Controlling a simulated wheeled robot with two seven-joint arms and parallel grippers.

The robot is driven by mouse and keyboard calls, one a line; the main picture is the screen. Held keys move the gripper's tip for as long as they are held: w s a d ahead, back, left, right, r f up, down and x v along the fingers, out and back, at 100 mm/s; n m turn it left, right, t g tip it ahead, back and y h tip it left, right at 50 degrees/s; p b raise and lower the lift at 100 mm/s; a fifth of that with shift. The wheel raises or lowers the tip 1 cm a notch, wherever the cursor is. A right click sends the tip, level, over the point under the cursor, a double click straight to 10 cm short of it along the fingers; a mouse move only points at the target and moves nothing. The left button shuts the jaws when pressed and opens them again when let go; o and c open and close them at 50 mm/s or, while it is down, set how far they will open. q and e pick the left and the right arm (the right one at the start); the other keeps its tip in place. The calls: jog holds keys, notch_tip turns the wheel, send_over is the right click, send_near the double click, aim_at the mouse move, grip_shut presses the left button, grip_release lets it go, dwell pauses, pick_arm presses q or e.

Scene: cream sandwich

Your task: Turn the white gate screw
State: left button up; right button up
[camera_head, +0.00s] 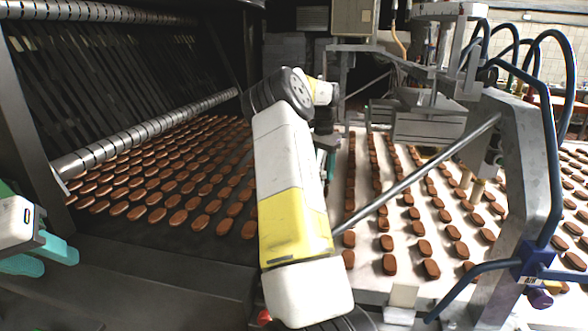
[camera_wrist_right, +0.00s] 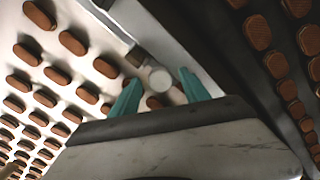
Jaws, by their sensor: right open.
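The white gate screw (camera_wrist_right: 160,79) shows in the right wrist view as a pale round knob at the end of a grey metal piece. My right gripper (camera_wrist_right: 159,80) is open, with one teal finger on each side of the knob in this view. I cannot tell how far the knob is from the fingertips. In the head view my right gripper (camera_head: 328,158) is partly hidden by my own arm, and the screw cannot be made out there. My left gripper (camera_head: 62,262) is at the lower left edge, with its teal fingers apart and nothing between them.
Rows of brown biscuits lie on a dark belt (camera_head: 190,240) at left and on a white belt (camera_head: 409,274) at right. A slotted metal roller (camera_head: 150,132) crosses the left. A diagonal metal rod (camera_head: 420,170) and a grey upright frame (camera_head: 515,200) with blue hoses stand at right.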

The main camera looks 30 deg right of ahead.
grip_shut()
jog(key=shift+n, duration=0.3)
jog(key=n, duration=0.3)
jog(key=shift+r, duration=0.1)
jog(key=n, duration=0.7)
jog(key=shift+n, duration=2.2)
